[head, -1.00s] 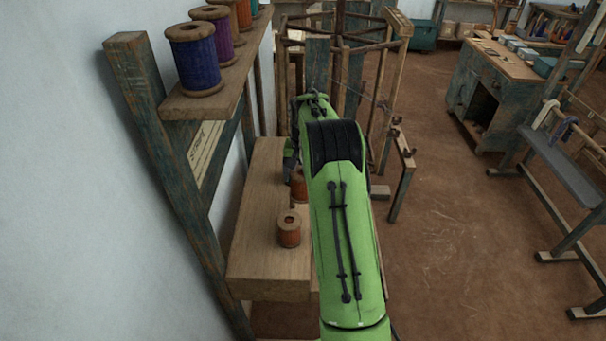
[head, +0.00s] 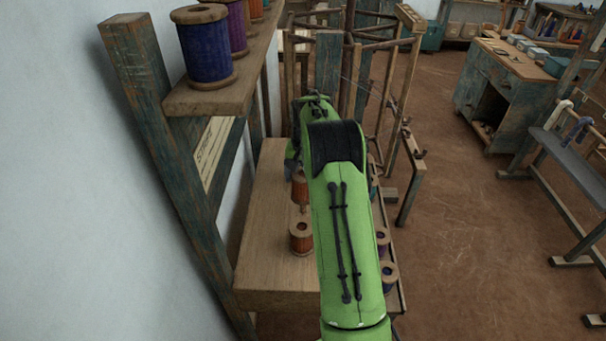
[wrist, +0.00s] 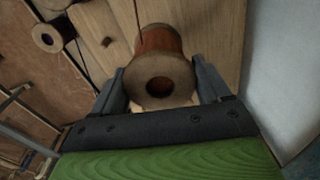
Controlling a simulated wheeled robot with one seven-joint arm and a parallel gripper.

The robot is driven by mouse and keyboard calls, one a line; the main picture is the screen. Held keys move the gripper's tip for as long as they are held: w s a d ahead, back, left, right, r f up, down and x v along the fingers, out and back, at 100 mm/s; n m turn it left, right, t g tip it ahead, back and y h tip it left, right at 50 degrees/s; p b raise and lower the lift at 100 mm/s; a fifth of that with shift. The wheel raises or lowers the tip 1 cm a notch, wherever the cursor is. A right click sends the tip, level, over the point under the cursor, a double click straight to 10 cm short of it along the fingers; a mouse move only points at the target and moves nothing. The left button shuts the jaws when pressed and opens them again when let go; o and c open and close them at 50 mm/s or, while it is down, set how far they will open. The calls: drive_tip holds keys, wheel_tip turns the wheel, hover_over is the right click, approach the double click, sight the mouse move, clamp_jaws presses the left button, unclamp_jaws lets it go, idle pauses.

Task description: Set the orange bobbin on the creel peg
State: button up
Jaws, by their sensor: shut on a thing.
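An orange bobbin (wrist: 158,42) is between the two fingers of my gripper (wrist: 159,68) in the wrist view. The fingers are shut on it, and its pale round end with a dark hole faces the camera. In the head view my green arm hides most of the gripper. An orange bobbin (head: 300,190) shows beside the arm, partly covered, and a second one (head: 302,236) stands on the wooden bench just nearer. To the right of the arm, a rack with purple and blue bobbins (head: 388,277) shows in part. I cannot make out an empty creel peg for certain.
The bench (head: 262,260) has bare room at its left. A shelf (head: 205,96) with a blue bobbin (head: 206,48) and others runs along the left wall, on a worn post (head: 165,130). A wooden reel frame (head: 350,60) stands behind the arm.

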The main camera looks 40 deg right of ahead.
drive_tip(key=shift+f+b, duration=1.9)
drive_tip(key=shift+f, duration=1.3)
drive_tip(key=o, duration=1.3)
wheel_tip(320, 180, up, 7)
drive_tip(key=p, duration=0.6)
